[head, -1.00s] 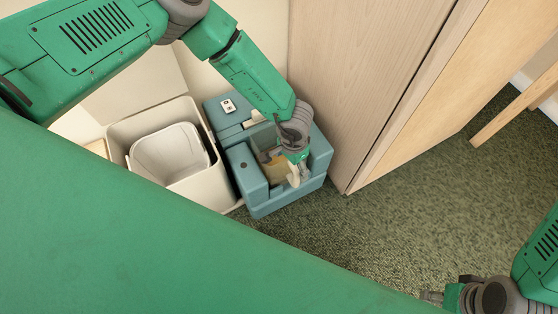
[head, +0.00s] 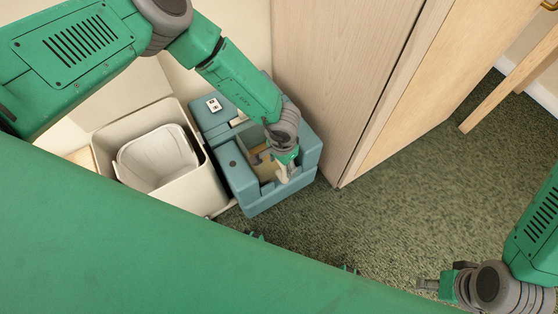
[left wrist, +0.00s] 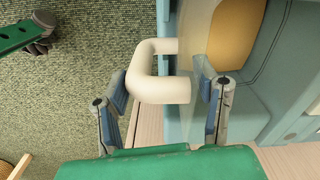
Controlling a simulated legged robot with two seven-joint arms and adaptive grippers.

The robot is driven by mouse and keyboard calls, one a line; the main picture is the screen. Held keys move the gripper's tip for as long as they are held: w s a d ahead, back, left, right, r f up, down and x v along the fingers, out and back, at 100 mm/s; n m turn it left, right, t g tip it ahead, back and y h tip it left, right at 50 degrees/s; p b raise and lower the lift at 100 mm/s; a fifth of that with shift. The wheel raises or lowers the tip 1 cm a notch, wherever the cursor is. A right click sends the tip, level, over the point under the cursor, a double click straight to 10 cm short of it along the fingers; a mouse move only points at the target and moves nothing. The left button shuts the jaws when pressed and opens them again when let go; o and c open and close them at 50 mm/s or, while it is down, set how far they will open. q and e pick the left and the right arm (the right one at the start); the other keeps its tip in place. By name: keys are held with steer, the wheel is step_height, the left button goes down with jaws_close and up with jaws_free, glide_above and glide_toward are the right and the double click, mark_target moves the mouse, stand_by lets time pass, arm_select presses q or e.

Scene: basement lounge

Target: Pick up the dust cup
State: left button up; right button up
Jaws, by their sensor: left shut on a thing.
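The dust cup (head: 264,170) sits in the open recess of a blue-green machine (head: 240,176) in the head view. It has clear walls and tan contents, and its cream handle shows in the left wrist view (left wrist: 147,72). My left gripper (head: 284,168) reaches down into the recess from above. In the left wrist view my left gripper (left wrist: 160,88) has one finger on each side of the handle and is shut on it. The cup's lower part is hidden. My right gripper (head: 431,284) is at the lower right, away from the machine; its fingers are too small to read.
A cream bin (head: 206,180) with a white liner (head: 158,160) stands directly left of the machine. A wooden cabinet (head: 335,80) stands close on its right. Green carpet (head: 400,190) is clear in front and to the right.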

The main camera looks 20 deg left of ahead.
arm_select(q)
step_height(320, 180, up, 18)
steer(key=p, duration=0.6)
steer(key=shift+p, duration=0.4)
steer(key=shift+w+r+p, duration=0.15)
steer(key=shift+p, duration=0.15)
steer(key=shift+r+p, duration=0.1)
steer(key=shift+p, duration=0.25)
